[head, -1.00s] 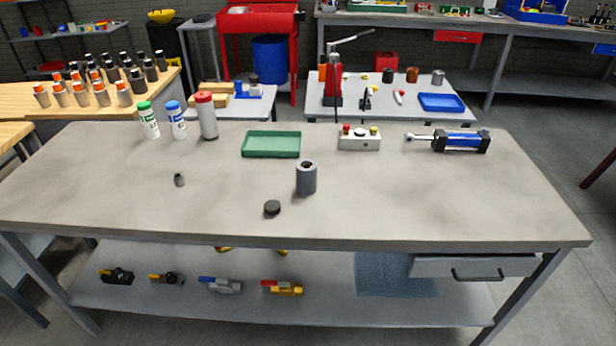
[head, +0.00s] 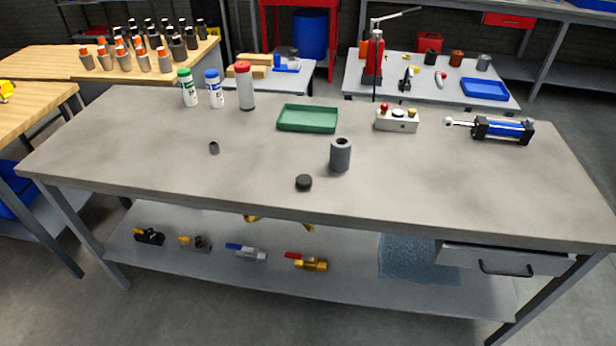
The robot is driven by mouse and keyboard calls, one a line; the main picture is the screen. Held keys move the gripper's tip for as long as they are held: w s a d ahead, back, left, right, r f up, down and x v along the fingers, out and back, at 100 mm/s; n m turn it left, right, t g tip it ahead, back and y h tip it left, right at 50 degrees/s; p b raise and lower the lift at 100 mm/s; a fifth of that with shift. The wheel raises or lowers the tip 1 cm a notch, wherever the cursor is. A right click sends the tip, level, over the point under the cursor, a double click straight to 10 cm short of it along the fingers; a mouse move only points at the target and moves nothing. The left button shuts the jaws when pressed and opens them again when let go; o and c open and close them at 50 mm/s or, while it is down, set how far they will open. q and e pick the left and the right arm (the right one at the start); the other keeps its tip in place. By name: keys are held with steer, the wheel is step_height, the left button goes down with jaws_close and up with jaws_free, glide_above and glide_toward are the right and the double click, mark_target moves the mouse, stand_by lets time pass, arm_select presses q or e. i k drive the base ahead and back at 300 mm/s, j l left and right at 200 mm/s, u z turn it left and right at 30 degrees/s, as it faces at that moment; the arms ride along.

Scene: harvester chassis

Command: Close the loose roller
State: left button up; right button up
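A grey hollow cylinder (head: 340,155), which looks like the roller body, stands upright on the workbench (head: 250,170) with its open end up. A short black round cap (head: 304,183) lies on the bench just in front and to the left of it, apart from it. A small dark grey sleeve-like piece (head: 214,148) stands farther left on the bench. I cannot tell for certain which of these belong to the roller. Neither of my grippers shows in the head view.
Behind the cylinder are a green tray (head: 308,119), a button box (head: 397,121) and a blue hydraulic cylinder (head: 500,130). Three capped bottles (head: 215,90) stand at the back left. Several valves (head: 247,252) lie on the lower shelf.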

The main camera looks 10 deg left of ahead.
mark_target(340, 157)
steer(key=i+j+z, duration=0.2)
steer(key=j, duration=0.35)
steer(key=j+z, duration=0.2)
steer(key=j, duration=0.3)
steer(key=i+j+z, duration=0.2)
steer(key=j, duration=0.4)
steer(key=k, duration=0.05)
